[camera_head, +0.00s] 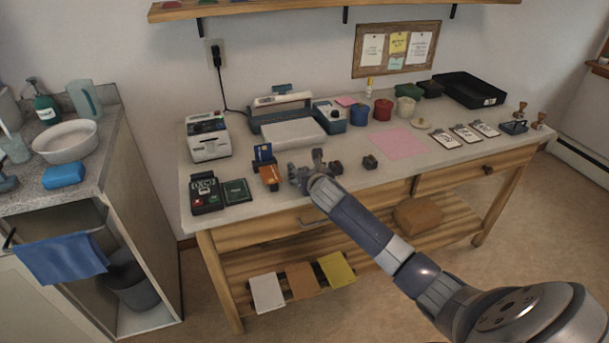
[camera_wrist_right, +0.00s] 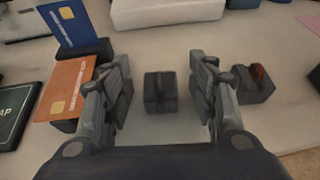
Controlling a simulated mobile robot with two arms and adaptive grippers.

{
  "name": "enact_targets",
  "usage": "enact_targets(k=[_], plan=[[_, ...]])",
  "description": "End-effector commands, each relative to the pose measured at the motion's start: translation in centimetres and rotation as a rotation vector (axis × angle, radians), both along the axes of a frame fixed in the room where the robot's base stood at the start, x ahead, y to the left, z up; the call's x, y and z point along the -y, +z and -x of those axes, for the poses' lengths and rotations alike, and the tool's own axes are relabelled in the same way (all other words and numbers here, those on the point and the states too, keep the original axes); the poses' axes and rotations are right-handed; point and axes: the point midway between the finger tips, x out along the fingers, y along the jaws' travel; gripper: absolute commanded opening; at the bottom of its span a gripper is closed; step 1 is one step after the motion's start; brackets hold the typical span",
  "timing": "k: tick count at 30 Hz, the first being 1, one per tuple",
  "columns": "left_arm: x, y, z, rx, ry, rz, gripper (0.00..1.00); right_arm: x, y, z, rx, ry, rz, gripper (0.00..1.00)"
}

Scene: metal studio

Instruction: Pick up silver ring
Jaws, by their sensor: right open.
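My right gripper (camera_head: 308,174) is over the front part of the workbench, and its arm comes in from the lower right. In the right wrist view the gripper (camera_wrist_right: 160,98) is open, with a small dark grey block (camera_wrist_right: 160,93) between its two fingers and a gap on each side. The block has a slot or raised ridge on top. I cannot clearly make out a silver ring; one may sit in this block. A second dark block (camera_wrist_right: 253,84) to the right holds a reddish ring-like piece (camera_wrist_right: 257,73). My left gripper is not in view.
An orange card (camera_wrist_right: 66,88) and a blue card (camera_wrist_right: 72,22) stand in holders left of the gripper. A card terminal (camera_head: 206,193) lies further left. Another dark block (camera_head: 370,162) is to the right. A pink sheet (camera_head: 397,143) lies on the workbench (camera_head: 430,165).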

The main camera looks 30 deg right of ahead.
Motion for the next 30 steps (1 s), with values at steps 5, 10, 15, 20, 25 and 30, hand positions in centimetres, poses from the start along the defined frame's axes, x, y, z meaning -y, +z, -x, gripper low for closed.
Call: enact_targets(k=[5, 10, 15, 20, 25, 30], plan=[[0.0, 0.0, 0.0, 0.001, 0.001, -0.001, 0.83, 0.0, 0.0, 0.0, 0.001, 0.0, -0.001, 0.49], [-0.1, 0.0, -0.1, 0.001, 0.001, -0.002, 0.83, 0.0, 0.0, 0.0, 0.0, 0.0, -0.001, 0.14], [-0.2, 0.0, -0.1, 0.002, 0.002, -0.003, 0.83, 0.0, 0.1, 0.0, 0.001, 0.0, -0.001, 0.13], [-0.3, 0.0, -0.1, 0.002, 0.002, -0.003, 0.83, 0.0, 0.1, 0.0, 0.001, 0.0, 0.0, 0.13], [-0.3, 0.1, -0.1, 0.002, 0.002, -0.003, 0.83, 0.0, 1.0, 0.0, 0.003, 0.0, 0.0, 0.13], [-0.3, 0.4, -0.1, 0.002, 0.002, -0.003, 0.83, 0.1, 3.4, -0.1, 0.006, 0.001, 0.004, 0.13]])
